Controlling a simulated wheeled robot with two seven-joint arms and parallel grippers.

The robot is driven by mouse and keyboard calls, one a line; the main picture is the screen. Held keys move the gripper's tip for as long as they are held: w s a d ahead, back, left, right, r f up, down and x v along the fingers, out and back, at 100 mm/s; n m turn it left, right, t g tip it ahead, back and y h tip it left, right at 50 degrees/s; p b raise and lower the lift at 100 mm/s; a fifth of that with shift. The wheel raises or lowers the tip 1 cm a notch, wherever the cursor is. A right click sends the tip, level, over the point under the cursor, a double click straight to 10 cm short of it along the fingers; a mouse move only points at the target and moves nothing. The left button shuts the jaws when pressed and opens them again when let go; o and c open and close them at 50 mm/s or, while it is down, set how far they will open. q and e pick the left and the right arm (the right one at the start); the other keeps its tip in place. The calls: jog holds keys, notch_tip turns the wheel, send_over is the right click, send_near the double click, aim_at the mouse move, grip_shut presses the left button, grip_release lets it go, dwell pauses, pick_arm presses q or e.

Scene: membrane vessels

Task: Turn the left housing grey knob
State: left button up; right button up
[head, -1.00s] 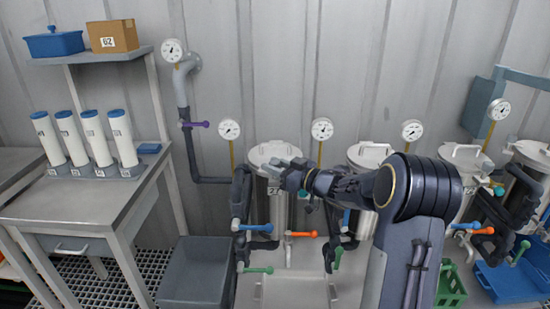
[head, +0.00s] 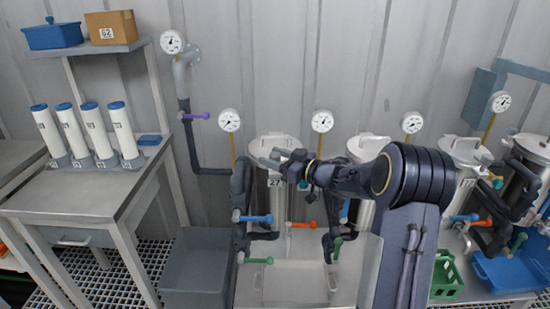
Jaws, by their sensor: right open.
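The left housing (head: 276,205) is a steel cylinder with a "27" label and a pale lid, standing left of centre. My right arm comes in from the right, and my right gripper (head: 268,157) is at the front of this lid, open with its fingers pointing left. I cannot tell whether it touches anything. I cannot make out the grey knob; the gripper and wrist cover part of the lid area. My left gripper is not in view.
Blue (head: 255,219), orange (head: 304,225) and green (head: 260,261) valve handles sit around the housing. A gauge (head: 229,120) stands behind it. More housings are to the right, partly behind my arm. A grey bin (head: 197,270) and a bench are to the left.

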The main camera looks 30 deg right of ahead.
jog(key=shift+s, duration=0.1)
jog(key=v, duration=0.7)
jog(key=shift+s+d, duration=0.2)
jog(key=shift+s, duration=0.1)
dwell(0.7)
